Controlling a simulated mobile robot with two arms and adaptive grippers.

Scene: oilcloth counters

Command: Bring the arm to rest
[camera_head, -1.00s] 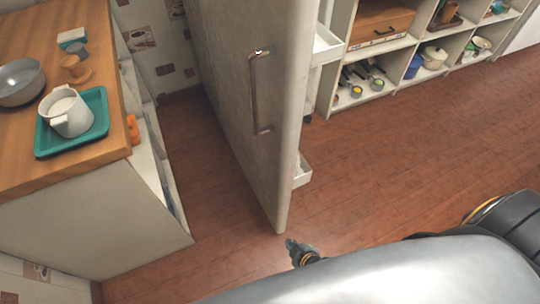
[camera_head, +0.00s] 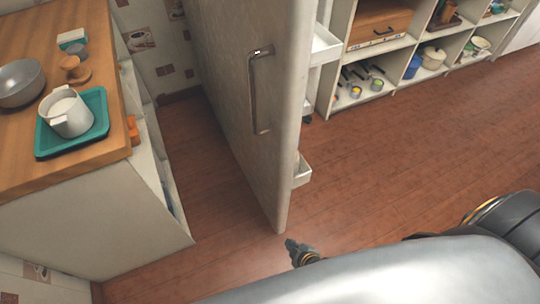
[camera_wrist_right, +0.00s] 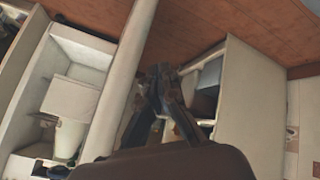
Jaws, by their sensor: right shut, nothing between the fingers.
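My right gripper (camera_head: 300,252) shows at the bottom of the head view, over the floor just below the lower end of the tall open door panel (camera_head: 240,110). It also shows in the right wrist view (camera_wrist_right: 161,75), with its fingers together and nothing between them. My own arm hides what lies below it in the head view. The door's vertical handle (camera_head: 254,95) is above and left of the gripper, clear of it. My left gripper is not seen.
At left, a wooden counter (camera_head: 20,165) holds a teal tray (camera_head: 98,128) with a white pot (camera_head: 68,112), and a grey bowl (camera_head: 20,82). Open shelves (camera_head: 395,47) with dishes stand at the back right. The reddish floor (camera_head: 420,140) at right is clear.

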